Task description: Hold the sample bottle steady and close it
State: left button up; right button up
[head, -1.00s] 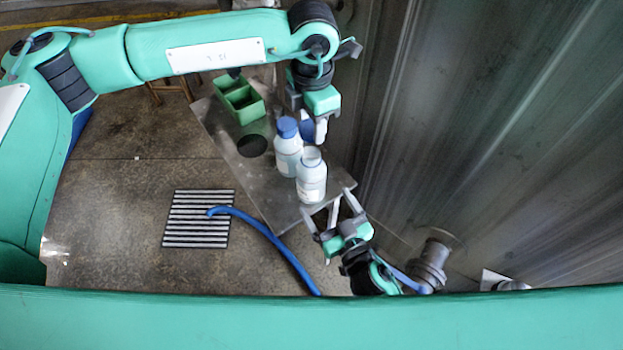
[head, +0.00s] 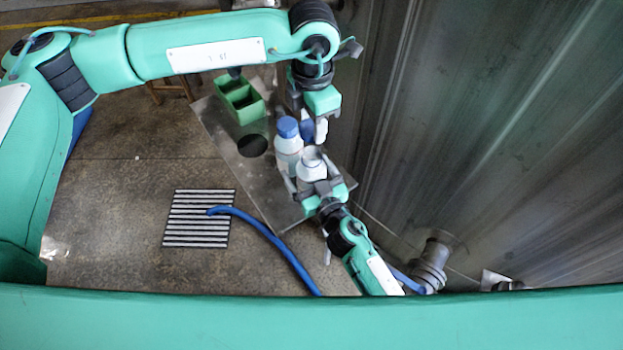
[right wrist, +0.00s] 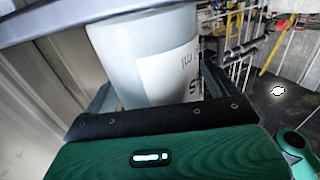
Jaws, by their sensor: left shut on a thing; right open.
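An open white bottle (head: 311,168) with a pale round mouth stands on the metal table. My right gripper (head: 312,181) has its open fingers on either side of this bottle. The right wrist view shows the bottle's pale wall and white label (right wrist: 170,75) between the fingers; I cannot tell whether they touch it. My left gripper (head: 314,130) is shut on a blue cap (head: 306,131), just behind the open bottle's mouth in the head view. The cap is partly hidden by the fingers.
A second white bottle with a blue lid (head: 287,128) stands close to the left of the open one. A ribbed metal wall (head: 480,130) rises at right.

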aim_at(312, 153)
jog(key=shift+c, duration=0.2)
jog(key=c, duration=1.4)
pick_arm(q)
jog(key=shift+f, duration=2.5)
pick_arm(e)
jog(key=shift+c, duration=0.2)
pick_arm(q)
jog(key=shift+f, duration=0.85)
jog(key=shift+f, duration=0.6)
